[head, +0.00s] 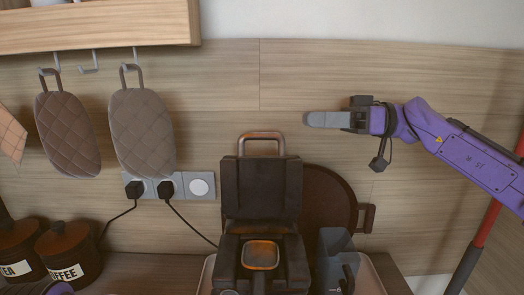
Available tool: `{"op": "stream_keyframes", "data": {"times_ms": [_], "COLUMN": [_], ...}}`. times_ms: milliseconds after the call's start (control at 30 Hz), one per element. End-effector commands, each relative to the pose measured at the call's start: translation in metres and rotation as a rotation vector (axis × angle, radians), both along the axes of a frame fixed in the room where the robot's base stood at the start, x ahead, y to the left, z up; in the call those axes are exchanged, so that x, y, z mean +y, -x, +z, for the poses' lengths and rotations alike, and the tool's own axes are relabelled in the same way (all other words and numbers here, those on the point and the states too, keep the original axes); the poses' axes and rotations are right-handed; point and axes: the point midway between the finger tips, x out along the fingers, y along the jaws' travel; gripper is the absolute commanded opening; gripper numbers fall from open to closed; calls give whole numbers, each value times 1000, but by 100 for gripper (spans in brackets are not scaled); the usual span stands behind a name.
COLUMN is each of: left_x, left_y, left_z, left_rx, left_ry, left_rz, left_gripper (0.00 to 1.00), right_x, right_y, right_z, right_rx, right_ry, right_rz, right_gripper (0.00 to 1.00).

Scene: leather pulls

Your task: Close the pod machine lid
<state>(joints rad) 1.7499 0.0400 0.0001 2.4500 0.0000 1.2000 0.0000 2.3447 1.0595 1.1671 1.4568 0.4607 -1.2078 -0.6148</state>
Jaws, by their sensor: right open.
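The dark pod machine (292,272) stands on the counter at the bottom middle, cut off by the lower edge. Its lid (262,189) stands upright, open, with a copper-coloured loop handle (261,137) at its top. An orange-brown square pod seat (261,254) shows in front of the lid. My right gripper (309,119) is open and empty, in the air to the upper right of the lid handle, pointing left and apart from it. Its fingers overlap in this side view. My left gripper is out of view; only a purple bit of my arm shows at the bottom left.
A round brown tray (330,204) leans on the wall behind the machine. A grey container (335,246) stands close at its right. Tea (17,250) and coffee (70,253) canisters stand at left. Mitts (142,134) hang below a shelf (95,25); cords run from wall sockets (200,187).

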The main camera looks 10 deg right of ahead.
Motion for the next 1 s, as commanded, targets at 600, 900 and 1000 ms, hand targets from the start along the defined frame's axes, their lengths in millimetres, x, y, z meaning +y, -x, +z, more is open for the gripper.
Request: {"op": "stream_keyframes", "data": {"times_ms": [600, 900, 1000], "left_x": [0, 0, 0], "left_y": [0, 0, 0], "left_z": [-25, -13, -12], "left_rx": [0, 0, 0], "left_ry": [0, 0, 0], "left_rz": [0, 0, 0], "left_gripper": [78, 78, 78], "right_x": [50, 99, 104], "right_y": [-9, -19, -20], "right_z": [-37, -39, -40], "right_rx": [2, 1, 0], "right_ry": [3, 1, 1], "right_rz": [6, 1, 1], "right_gripper": [43, 43, 43]}}
